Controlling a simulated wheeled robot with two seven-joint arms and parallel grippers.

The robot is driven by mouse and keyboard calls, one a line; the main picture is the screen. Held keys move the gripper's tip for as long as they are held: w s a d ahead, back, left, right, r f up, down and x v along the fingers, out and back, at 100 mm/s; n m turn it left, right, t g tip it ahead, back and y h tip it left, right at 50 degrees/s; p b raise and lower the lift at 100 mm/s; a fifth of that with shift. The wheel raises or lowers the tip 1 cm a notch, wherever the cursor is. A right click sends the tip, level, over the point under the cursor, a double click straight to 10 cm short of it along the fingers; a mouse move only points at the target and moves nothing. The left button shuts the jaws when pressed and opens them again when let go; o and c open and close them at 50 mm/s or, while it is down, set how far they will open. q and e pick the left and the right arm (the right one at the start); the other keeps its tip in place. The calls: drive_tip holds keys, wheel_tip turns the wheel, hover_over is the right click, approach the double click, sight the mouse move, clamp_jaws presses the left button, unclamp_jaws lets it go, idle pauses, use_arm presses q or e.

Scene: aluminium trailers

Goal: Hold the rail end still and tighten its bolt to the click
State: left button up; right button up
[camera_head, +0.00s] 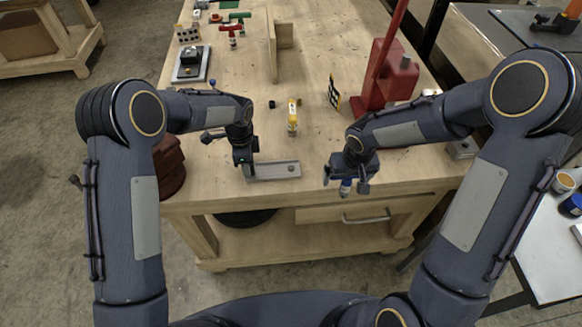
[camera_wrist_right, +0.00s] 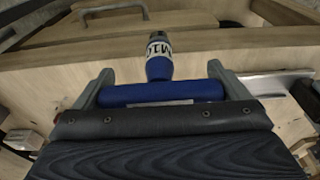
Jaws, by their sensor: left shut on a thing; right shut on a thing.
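The grey metal rail (camera_head: 272,171) lies flat near the table's front edge in the head view. My left gripper (camera_head: 246,170) is shut on its left end. A small dark spot shows near the rail's right end; I cannot tell whether it is the bolt or a hole. My right gripper (camera_head: 346,182) is shut on a blue T-handled tool (camera_wrist_right: 160,93), right of the rail and apart from it, near the table's front edge. The tool's shaft bears a white label with dark letters. The rail also shows at the right of the right wrist view (camera_wrist_right: 270,82).
A yellow-and-white bottle-like item (camera_head: 292,118) and a small black block (camera_head: 271,104) stand behind the rail. A red stand (camera_head: 376,85) and a checkered plate (camera_head: 334,92) are at the back right. A dark red object (camera_head: 170,168) sits at the left edge. The front drawer (camera_head: 330,214) is closed.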

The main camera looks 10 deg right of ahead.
drive_tip(key=w+a+r+n, duration=0.3)
drive_tip(key=w+a+r, duration=0.1)
drive_tip(key=w+a, duration=0.3)
wheel_tip(320, 180, up, 3)
drive_tip(key=n+y, duration=0.1)
drive_tip(key=n, duration=0.2)
hover_over(292, 167)
drive_tip(key=shift+w+a+r, duration=0.15)
drive_tip(key=shift+a+r, duration=0.05)
drive_tip(key=shift+f, duration=0.1)
drive_tip(key=shift+f, duration=3.25)
drive_tip(key=m+h, duration=0.1)
drive_tip(key=m, duration=0.5)
drive_tip(key=m+h, duration=0.1)
drive_tip(key=m, duration=0.5)
drive_tip(key=shift+d+m, duration=0.15)
drive_tip(key=shift+m, duration=0.15)
